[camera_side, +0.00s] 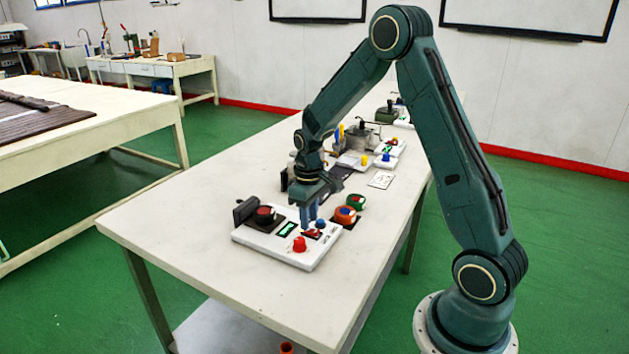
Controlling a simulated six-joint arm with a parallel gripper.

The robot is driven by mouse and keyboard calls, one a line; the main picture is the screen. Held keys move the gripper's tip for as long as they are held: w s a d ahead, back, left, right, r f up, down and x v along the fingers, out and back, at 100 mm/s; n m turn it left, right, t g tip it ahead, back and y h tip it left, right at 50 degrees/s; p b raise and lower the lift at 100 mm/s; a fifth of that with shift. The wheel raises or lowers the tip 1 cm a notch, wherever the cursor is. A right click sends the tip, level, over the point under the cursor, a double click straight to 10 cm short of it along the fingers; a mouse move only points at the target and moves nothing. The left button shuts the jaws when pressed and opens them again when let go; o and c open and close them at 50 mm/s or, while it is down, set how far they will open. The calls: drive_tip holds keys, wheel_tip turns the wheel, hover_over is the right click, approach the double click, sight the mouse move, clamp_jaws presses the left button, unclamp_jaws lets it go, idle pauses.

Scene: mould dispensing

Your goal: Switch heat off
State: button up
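A white control panel (262,243) lies at the near end of the table. It carries a small display (287,229), a red knob (299,244), a blue knob (321,223) and a small red switch (312,233). Which of these controls the heat cannot be read at this size. My gripper (308,225) points down over the panel, its fingertips close to the red switch, between the display and the blue knob. Whether it touches the switch cannot be told. The fingers look close together, but the gap between them is unclear.
A dark round container with a red top (264,214) sits at the panel's back left. More devices stand farther back on the table. The table's front left (170,235) is clear.

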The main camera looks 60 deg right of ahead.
sight(312, 232)
drive_tip(key=shift+f, duration=1.25)
clamp_jaws()
drive_tip(key=shift+s+t, duration=0.1)
drive_tip(key=shift+t, duration=0.2)
drive_tip(key=shift+s+t, duration=0.25)
drive_tip(key=shift+t, duration=0.65)
drive_tip(key=shift+s+t, duration=0.2)
drive_tip(key=shift+t, duration=0.7)
